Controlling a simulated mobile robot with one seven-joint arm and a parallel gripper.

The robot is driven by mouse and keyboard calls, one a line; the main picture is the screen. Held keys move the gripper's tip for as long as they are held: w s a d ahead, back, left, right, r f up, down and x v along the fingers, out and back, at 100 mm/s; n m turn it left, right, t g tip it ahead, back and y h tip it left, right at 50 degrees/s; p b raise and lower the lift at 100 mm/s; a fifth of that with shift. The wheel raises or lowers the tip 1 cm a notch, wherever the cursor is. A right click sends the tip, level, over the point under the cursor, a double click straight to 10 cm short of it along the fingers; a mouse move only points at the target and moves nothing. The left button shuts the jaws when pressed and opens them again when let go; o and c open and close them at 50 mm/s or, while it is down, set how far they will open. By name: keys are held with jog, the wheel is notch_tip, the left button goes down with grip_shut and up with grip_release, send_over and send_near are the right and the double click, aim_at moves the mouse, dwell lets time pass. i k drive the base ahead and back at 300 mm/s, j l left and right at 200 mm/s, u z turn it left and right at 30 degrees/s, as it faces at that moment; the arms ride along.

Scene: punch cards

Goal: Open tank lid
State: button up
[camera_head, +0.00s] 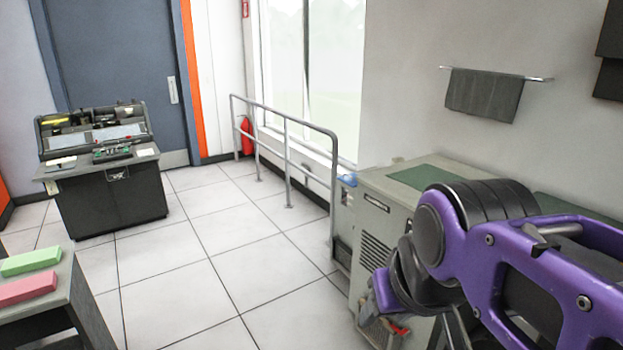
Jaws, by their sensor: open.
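I cannot pick out a tank or a tank lid with certainty. A beige-grey cabinet (385,215) with side vents stands against the right wall, and a flat green panel (425,175) lies on its top. The panel looks flush and closed, but I cannot tell whether it is a lid. My purple and black arm covers the cabinet's right and lower parts.
A dark control console (105,175) stands at the back left. A grey railing (288,150) runs along the window. A table (60,310) at the lower left holds a green block (30,262) and a pink block (27,289). The tiled floor (215,255) between is clear.

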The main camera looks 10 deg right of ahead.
aim_at(349, 179)
jog(key=z, duration=0.4)
jog(key=i+j+u, duration=0.3)
jog(key=i+u, duration=0.15)
jog(key=i, duration=0.25)
jog(key=i+u, duration=0.4)
jog(key=i, duration=0.35)
jog(key=i+u, duration=0.2)
jog(key=i, duration=0.95)
jog(key=i+z, duration=0.3)
jog(key=i, duration=0.2)
jog(key=i+j+z, duration=0.1)
jog(key=i+z, duration=0.2)
jog(key=i, duration=0.2)
jog(key=i+z, duration=0.2)
jog(key=z, duration=0.15)
jog(key=i+z, duration=0.25)
jog(key=z, duration=0.15)
jog(key=i+j+z, duration=0.1)
jog(key=z, duration=0.25)
jog(key=i, duration=0.1)
